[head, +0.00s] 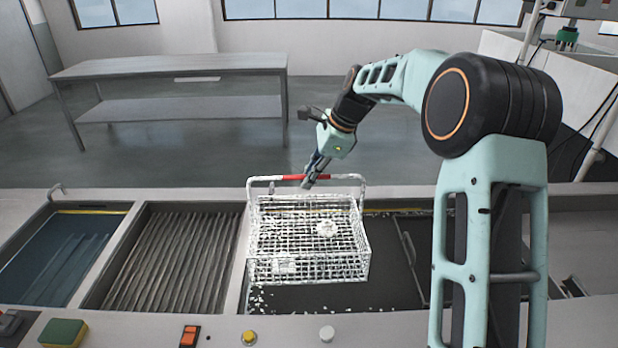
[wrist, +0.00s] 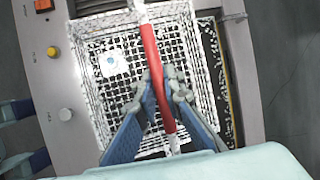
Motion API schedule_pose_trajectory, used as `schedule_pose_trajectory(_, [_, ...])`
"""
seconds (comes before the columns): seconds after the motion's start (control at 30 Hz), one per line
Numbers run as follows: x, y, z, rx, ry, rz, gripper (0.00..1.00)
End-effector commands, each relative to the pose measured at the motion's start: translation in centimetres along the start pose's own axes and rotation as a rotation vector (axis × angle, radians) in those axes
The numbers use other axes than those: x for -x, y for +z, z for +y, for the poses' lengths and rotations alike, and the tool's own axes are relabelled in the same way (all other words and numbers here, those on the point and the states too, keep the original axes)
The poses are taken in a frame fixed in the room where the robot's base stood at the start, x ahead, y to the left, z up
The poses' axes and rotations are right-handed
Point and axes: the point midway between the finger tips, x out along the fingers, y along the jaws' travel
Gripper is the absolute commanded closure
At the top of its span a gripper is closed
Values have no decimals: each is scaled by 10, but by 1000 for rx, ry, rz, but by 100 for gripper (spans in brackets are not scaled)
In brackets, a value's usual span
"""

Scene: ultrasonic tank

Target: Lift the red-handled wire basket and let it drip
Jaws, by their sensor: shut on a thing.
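The wire basket (head: 262,268) hangs from its raised handle over the dark middle-right tank (head: 385,292) in the head view. Its red grip (head: 290,178) is at the top of the handle. My gripper (head: 309,184) is shut on this red grip. In the wrist view, the gripper (wrist: 163,88) has its blue-grey fingers on both sides of the red handle (wrist: 150,50), with the wire basket (wrist: 105,95) below. A small whitish part (head: 327,229) lies in the basket, and it also shows in the wrist view (wrist: 112,63). White specks, perhaps drops or foam, show around and below the basket.
A tank with ridged dark contents (head: 172,262) is left of the basket, and a blue-tinted tank (head: 50,262) is at far left. A metal table (head: 170,68) stands behind, across open floor.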

Motion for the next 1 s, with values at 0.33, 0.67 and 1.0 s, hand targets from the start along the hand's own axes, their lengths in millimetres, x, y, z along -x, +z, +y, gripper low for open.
schedule_pose_trajectory(0.33, [33,14,-8,2,-6,-1,100])
schedule_pose_trajectory(0.67, [55,24,-14,2,-7,-2,100])
schedule_pose_trajectory(1.0, [72,31,-17,2,-6,-2,100])
